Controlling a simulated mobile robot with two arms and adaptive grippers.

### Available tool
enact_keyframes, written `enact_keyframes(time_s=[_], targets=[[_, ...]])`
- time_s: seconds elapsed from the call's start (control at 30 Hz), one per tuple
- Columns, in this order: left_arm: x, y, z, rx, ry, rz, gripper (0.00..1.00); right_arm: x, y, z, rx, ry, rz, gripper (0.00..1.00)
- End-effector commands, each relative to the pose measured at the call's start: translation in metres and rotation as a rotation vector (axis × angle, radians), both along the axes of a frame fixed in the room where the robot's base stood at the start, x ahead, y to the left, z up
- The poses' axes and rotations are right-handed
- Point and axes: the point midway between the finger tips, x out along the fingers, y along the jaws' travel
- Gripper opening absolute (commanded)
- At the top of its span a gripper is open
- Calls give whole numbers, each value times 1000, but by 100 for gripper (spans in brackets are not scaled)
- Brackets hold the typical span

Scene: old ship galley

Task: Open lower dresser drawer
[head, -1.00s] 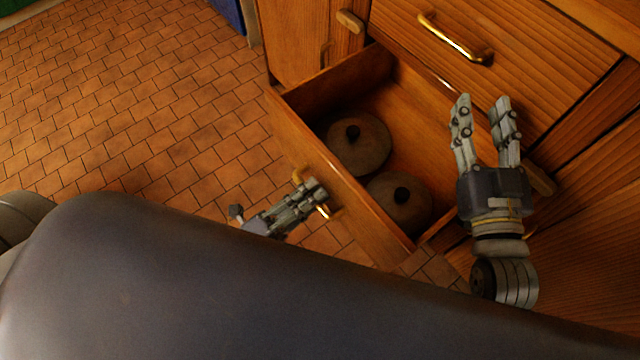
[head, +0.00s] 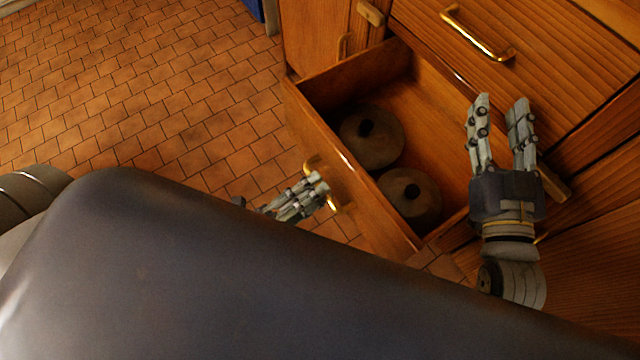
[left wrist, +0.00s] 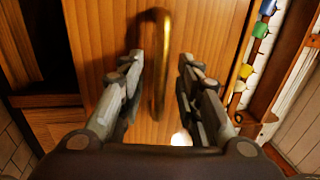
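The lower dresser drawer (head: 352,188) stands pulled well out in the head view, its inside visible. Its brass handle (head: 335,205) is on the front face, partly hidden by my left gripper (head: 322,184). In the left wrist view the handle (left wrist: 158,65) runs upright between the two spread fingers of my left gripper (left wrist: 160,62), with gaps at both sides. My right gripper (head: 499,98) is open and empty, above the right side of the drawer.
Tiled floor (head: 150,100) at left is clear.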

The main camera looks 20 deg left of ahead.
Motion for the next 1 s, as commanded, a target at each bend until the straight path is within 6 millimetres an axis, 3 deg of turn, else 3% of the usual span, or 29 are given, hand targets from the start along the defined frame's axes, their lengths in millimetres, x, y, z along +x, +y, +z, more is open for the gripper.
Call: enact_keyframes(time_s=[0.3, 0.5, 1.0], targets=[[-54, 39, -15, 3, 6, 1, 31, 0, 0, 0, 0, 0, 0, 40], [-76, 55, -20, 1, 3, 0, 31, 0, 0, 0, 0, 0, 0, 40], [-82, 59, -21, 1, 2, 0, 31, 0, 0, 0, 0, 0, 0, 40]])
